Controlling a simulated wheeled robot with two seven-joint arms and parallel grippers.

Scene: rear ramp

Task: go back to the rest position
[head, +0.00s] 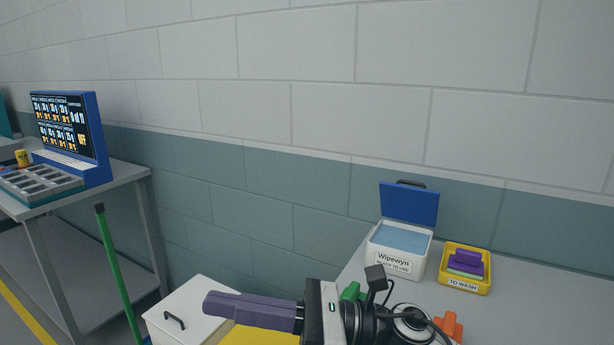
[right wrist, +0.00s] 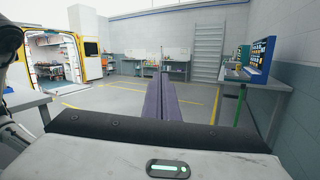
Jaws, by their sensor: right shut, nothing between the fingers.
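My right gripper (head: 212,304) is low in the middle of the head view, pointing left. Its purple fingers lie together with nothing between them. The same fingers (right wrist: 161,98) point straight ahead in the right wrist view, over open floor. The gripper is left of the table with the white wipes tub and in front of a white lidded bin. My left gripper shows in neither view.
A white Wipewyn tub (head: 398,250) with its blue lid up stands beside a yellow TO WASH tray (head: 465,268). A white bin (head: 190,315) and a green pole (head: 118,265) stand left. A blue display (head: 70,130) sits on another table.

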